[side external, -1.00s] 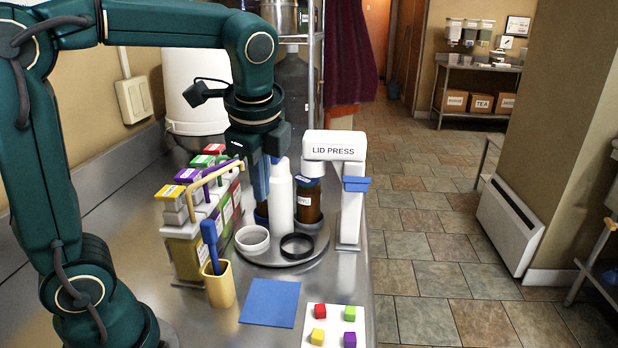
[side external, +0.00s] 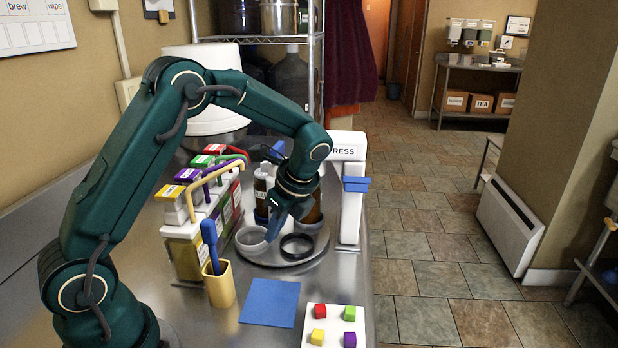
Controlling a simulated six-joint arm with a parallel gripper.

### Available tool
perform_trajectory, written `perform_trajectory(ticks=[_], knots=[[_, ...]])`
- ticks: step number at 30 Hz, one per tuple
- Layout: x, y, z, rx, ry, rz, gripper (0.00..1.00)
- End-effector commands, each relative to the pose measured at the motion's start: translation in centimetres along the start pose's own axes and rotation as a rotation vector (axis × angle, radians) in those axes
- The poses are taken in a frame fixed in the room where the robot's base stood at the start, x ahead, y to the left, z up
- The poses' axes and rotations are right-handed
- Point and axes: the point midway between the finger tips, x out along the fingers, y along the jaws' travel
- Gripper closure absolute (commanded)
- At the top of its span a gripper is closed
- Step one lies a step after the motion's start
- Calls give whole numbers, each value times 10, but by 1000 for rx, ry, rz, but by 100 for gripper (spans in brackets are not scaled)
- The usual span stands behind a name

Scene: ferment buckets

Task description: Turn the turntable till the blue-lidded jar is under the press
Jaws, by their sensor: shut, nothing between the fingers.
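My gripper (side external: 275,228) is shut and empty, pointing down over the near side of the grey turntable (side external: 285,262), close to the white ring (side external: 243,246) and the black ring (side external: 297,254). I cannot tell whether it touches anything. A brown jar (side external: 262,188) with a pale label stands behind it on the left. Another amber jar (side external: 316,214) is mostly hidden behind my gripper. A small blue patch shows above the brown jar, but I cannot tell whether it is a lid. The white lid press (side external: 351,200) stands at the turntable's right edge, its head partly hidden by my arm.
A rack of boxes with coloured tops (side external: 183,240) stands left of the turntable. A yellow holder (side external: 219,285) with a blue-handled tool, a blue mat (side external: 270,302) and a white card (side external: 334,335) with coloured cubes lie in front.

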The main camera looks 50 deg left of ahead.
Motion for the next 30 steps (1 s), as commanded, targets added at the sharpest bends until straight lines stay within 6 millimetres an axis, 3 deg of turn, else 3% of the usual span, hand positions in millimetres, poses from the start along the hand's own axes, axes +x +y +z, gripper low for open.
perform_trajectory(ticks=[3, 9, 30], knots=[[20, 1, 0, 1, -1, 5, 100], [37, 0, 0, -1, -1, 1, 100], [40, 1, 2, 29, 1, -15, 100]])
